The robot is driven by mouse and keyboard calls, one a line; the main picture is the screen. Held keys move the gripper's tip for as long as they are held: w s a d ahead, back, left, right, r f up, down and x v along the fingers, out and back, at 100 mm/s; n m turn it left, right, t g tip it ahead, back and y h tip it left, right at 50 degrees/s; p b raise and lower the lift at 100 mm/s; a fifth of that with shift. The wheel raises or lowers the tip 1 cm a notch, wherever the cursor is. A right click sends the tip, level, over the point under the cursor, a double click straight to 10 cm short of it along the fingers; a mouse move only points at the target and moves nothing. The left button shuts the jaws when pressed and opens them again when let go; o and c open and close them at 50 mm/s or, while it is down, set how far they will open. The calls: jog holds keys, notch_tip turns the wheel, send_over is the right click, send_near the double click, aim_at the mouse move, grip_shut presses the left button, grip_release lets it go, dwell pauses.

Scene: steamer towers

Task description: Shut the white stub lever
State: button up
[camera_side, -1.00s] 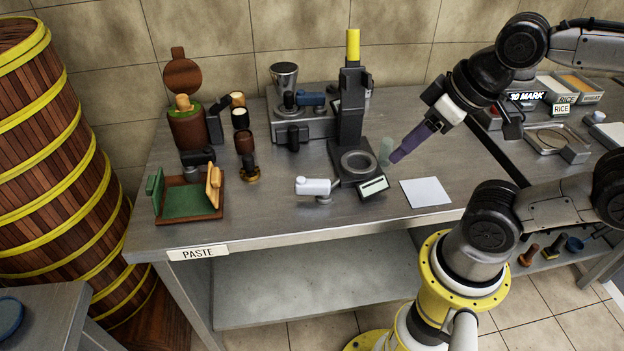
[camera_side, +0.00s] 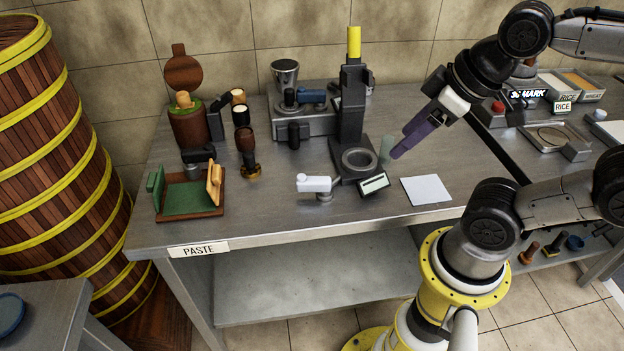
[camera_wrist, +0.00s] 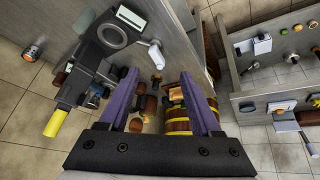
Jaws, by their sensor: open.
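The white stub lever (camera_side: 314,184) is a short white block on a small grey post, at the front middle of the steel table. It lies roughly level, pointing left, left of the press base. It also shows in the wrist view (camera_wrist: 157,54), beyond the fingertips. My gripper (camera_side: 397,154) has purple fingers and hangs in the air to the right of the lever and above it, touching nothing. In the wrist view my gripper (camera_wrist: 160,76) has its two fingers wide apart, with nothing held between them.
A dark press (camera_side: 350,122) with a yellow-topped column and a small display box (camera_side: 373,184) stand between lever and gripper. A white sheet (camera_side: 425,191) lies to the right. A green-floored wooden tray (camera_side: 190,199) stands left.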

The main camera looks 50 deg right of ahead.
jog(key=w+r+n+g, duration=0.1)
jog(key=w+r+n, duration=0.2)
jog(key=w, duration=0.2)
jog(key=n+g, duration=0.3)
jog(key=g, duration=0.1)
send_over(311, 179)
notch_tip(311, 179, down, 8)
jog(key=shift+g, duration=0.3)
notch_tip(311, 179, down, 15)
jog(key=shift+r, duration=0.1)
grip_shut()
